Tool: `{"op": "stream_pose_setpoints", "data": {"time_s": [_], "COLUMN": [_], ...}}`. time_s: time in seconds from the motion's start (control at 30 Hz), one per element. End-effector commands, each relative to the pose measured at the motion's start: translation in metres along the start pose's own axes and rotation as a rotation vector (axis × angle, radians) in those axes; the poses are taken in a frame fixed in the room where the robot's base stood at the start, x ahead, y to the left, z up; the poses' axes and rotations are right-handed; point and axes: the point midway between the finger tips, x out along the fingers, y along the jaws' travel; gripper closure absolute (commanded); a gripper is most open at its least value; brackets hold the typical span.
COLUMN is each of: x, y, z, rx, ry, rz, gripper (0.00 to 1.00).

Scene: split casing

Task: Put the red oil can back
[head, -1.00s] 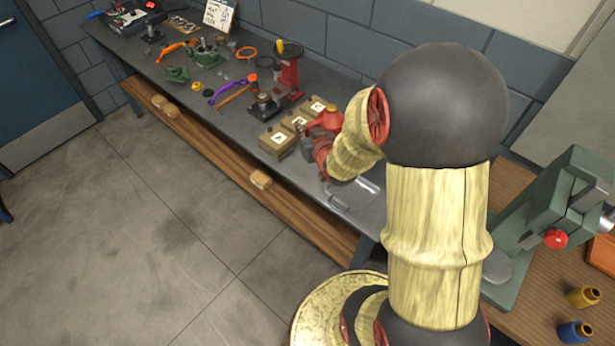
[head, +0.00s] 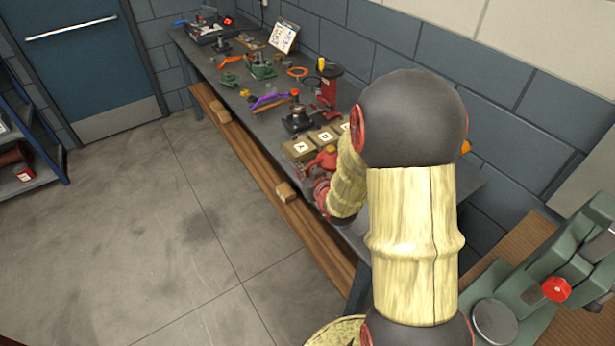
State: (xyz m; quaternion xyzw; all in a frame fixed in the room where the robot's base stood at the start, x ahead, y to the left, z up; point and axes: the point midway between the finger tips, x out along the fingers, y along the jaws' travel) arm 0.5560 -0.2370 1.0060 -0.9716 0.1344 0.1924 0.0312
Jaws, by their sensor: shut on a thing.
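The red oil can (head: 326,159) shows just in front of the small tan boxes on the long workbench, partly covered by my arm. My gripper (head: 318,176) is at the can, shut on it, with its fingers mostly hidden by my own wrist and forearm. The can looks close to upright. I cannot tell whether its base touches the bench or hangs above it.
Three tan boxes with white labels (head: 299,149) stand beside the can. A dark-based tool (head: 297,118) and a red stand (head: 328,93) are behind them. The grey-green press (head: 560,262) is at the right. Open floor (head: 190,240) lies left of the bench.

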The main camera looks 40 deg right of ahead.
Motion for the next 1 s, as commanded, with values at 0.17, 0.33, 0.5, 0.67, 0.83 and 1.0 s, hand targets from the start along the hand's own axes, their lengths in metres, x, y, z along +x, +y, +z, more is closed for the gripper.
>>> {"op": "stream_pose_setpoints", "data": {"time_s": [0.17, 0.33, 0.5, 0.67, 0.83, 1.0], "x": [0.041, 0.072, 0.093, 0.100, 0.111, 0.118], "y": [0.015, 0.025, 0.031, 0.034, 0.035, 0.035], "z": [0.003, 0.021, 0.032, 0.035, 0.049, 0.067], "rx": [-0.002, -0.001, -0.001, -0.001, -0.001, -0.002], "ry": [0.002, 0.000, 0.003, 0.003, 0.001, 0.002], "rz": [0.000, 0.000, 0.000, 0.000, 0.000, -0.001], "gripper": [1.00, 1.00, 1.00, 1.00, 1.00, 1.00]}}
